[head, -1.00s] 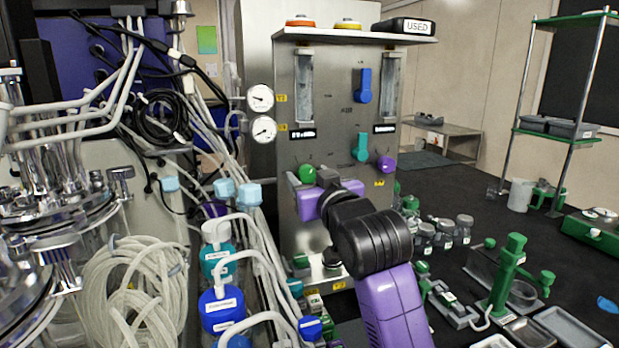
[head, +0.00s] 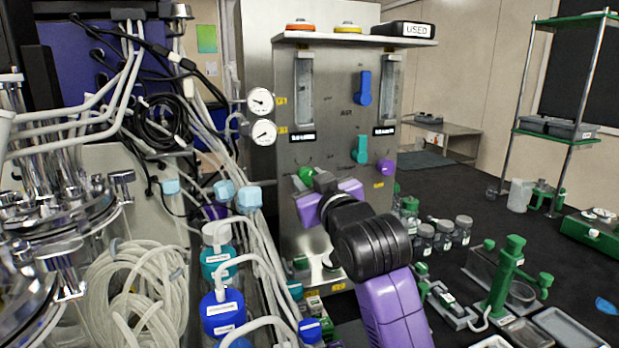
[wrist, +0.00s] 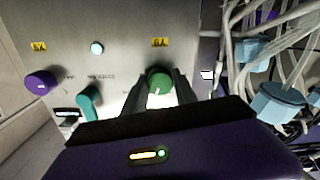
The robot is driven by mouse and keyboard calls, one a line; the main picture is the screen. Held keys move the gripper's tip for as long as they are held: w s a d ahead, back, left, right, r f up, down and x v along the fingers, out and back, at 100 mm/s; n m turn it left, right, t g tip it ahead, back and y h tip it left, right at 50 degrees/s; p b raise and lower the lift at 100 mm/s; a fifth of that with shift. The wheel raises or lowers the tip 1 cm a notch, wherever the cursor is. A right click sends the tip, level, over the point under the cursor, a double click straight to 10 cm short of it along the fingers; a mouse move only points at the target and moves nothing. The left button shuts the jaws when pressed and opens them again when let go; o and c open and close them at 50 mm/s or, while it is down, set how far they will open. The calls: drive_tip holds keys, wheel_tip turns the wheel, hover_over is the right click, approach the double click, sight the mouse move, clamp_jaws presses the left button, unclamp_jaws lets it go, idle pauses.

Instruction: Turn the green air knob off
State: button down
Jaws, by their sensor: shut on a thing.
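The green air knob (head: 306,174) is on the lower left of the steel panel's front. It also shows in the wrist view (wrist: 159,81), between the two dark fingers. My gripper (wrist: 160,90) is shut on the green knob, with one finger on either side. In the head view my gripper (head: 312,181) reaches the panel from the lower right and covers part of the knob. A pale mark shows on the knob's face in the wrist view.
The steel panel (head: 330,228) also bears a teal handle (head: 360,150), a blue handle (head: 363,88) and a purple knob (head: 386,167). Two gauges (head: 262,116) sit at its left. Tubes and bottles (head: 222,312) crowd the left. Glass jars (head: 443,236) stand at the right.

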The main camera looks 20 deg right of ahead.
drive_tip(key=n+p, duration=0.2)
drive_tip(key=n, duration=0.3)
drive_tip(key=n+p, duration=0.1)
drive_tip(key=n, duration=0.4)
drive_tip(key=shift+n, duration=0.4)
drive_tip(key=n+p, duration=0.1)
drive_tip(key=n, duration=1)
drive_tip(key=shift+n, duration=0.3)
drive_tip(key=c, duration=1)
unclamp_jaws()
drive_tip(key=shift+o, duration=0.2)
